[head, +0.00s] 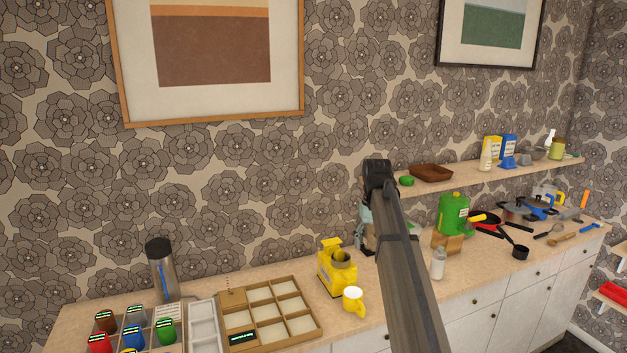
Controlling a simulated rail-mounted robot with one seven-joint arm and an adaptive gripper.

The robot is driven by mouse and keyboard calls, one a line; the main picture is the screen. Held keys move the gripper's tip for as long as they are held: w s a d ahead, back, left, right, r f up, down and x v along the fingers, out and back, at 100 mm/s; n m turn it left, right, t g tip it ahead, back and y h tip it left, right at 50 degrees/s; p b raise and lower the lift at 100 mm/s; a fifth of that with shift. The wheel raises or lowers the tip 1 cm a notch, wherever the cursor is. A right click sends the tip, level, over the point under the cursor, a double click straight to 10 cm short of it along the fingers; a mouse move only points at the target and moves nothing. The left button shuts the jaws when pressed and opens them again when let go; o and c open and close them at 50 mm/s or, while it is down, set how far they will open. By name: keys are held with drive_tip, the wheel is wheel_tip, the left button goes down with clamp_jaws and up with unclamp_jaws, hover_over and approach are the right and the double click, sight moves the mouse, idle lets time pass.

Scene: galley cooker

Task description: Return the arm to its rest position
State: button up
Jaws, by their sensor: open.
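My arm (400,260) rises from the bottom right of the head view to a dark joint (378,172) in front of the wall, at about the height of the shelf. Beyond that joint the arm is mostly hidden behind its own link.
The counter below holds a wooden compartment tray (316,323), a yellow machine (337,268), a yellow-white mug (353,300), a steel cylinder (162,268), a white bottle (438,263) and a green canister (453,214). A laden wall shelf (467,174) lies right of my arm. Upper left is free.

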drive_tip(key=s+f+t, duration=0.1)
drive_tip(key=s+f, duration=0.1)
drive_tip(key=f, duration=0.8)
drive_tip(key=s+f, duration=0.2)
drive_tip(key=f, duration=0.8)
drive_tip(key=s+f+m+g+b, duration=0.1)
drive_tip(key=s+f, duration=0.7)
drive_tip(key=f, duration=0.4)
drive_tip(key=s+f+g, duration=0.1)
drive_tip(key=s+f, duration=0.7)
drive_tip(key=f, duration=0.3)
drive_tip(key=s+f+g, duration=0.2)
drive_tip(key=s+f, duration=0.5)
drive_tip(key=s, duration=0.7)
drive_tip(key=s+f+g+b, duration=0.1)
drive_tip(key=s+f, duration=0.5)
drive_tip(key=s, duration=0.7)
drive_tip(key=s+f+g+b, duration=0.1)
drive_tip(key=s+f, duration=0.6)
drive_tip(key=s, duration=0.7)
drive_tip(key=shift+s+a+f+g, duration=0.15)
drive_tip(key=shift+s+f+g, duration=0.2)
drive_tip(key=shift+g, duration=0.55)
